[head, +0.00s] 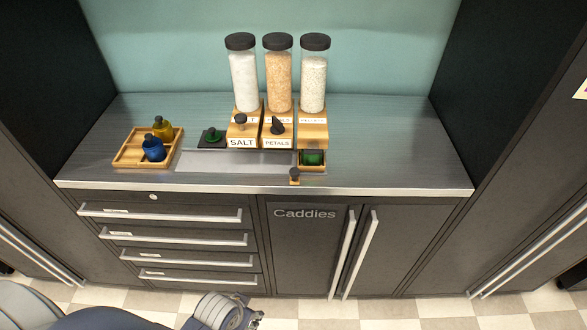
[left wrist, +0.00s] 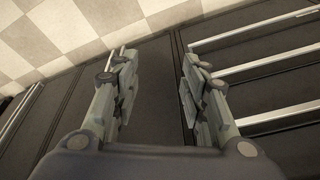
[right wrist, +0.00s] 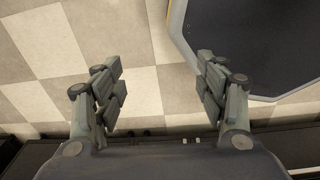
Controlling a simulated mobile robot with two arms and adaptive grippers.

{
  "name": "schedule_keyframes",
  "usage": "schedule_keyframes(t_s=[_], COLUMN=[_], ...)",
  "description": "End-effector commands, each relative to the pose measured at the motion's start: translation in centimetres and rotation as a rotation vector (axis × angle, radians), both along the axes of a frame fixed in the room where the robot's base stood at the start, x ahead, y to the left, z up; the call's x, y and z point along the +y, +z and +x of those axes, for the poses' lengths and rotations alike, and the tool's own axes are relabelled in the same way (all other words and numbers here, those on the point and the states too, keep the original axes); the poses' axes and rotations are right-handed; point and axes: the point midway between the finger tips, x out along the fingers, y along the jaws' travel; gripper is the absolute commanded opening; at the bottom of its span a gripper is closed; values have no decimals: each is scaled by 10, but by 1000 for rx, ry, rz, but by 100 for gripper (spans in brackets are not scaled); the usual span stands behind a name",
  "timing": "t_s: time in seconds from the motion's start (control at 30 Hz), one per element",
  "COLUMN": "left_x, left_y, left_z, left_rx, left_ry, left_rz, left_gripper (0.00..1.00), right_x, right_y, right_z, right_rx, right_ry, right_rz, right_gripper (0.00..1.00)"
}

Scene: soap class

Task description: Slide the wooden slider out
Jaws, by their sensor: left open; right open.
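Three wooden dispensers stand side by side at the back of the counter, each with a clear jar above. The left base (head: 243,131) reads SALT and the middle base (head: 277,136) reads PETALS; each has a dark knob on top. At the right base (head: 313,133), a wooden slider (head: 312,168) sticks out at the front, with a green piece (head: 313,158) in it and a knob (head: 294,175) near the counter edge. My left gripper (left wrist: 157,75) is open and empty, low in front of the drawers. My right gripper (right wrist: 160,85) is open and empty above the floor.
A wooden tray (head: 123,160) with a blue and a yellow bottle stands at the left. A dark green piece on a black base (head: 212,137) and a grey inset plate (head: 220,161) lie in between. The counter's right side is clear. Drawer and door handles (head: 341,255) protrude below.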

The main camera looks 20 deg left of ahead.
Motion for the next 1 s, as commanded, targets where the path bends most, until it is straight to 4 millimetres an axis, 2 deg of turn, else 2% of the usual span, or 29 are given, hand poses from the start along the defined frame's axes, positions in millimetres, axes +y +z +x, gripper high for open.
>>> schedule_keyframes(t_s=[0.03, 0.17, 0.23, 0.3, 0.5, 0.7, 0.83, 1.0], left_x=[3, 14, 27, 36, 50, 51, 43, 29], left_y=[20, 69, 105, 123, 164, 202, 222, 236], left_z=[7, 30, 59, 84, 142, 192, 212, 219], left_rx=[-29, -136, -267, -383, -663, -944, -1089, -1185], left_ry=[7, 41, 77, 103, 120, 47, -57, -205], left_rz=[4, 20, 35, 38, 7, -89, -194, -339], left_gripper=[40, 40, 40, 40, 40, 40, 40, 40], right_x=[4, 18, 24, 27, 27, 22, 17, 14], right_y=[1, 3, 4, 4, 4, 5, 5, 5], right_z=[0, 0, -1, -1, -1, -1, -1, -1], right_rx=[0, 0, 1, 1, 1, 1, 1, 0], right_ry=[-1, -1, 0, 1, 3, 4, 4, 1], right_rz=[5, 21, 28, 32, 32, 25, 20, 16], right_gripper=[66, 66, 66, 66, 66, 66, 66, 66])
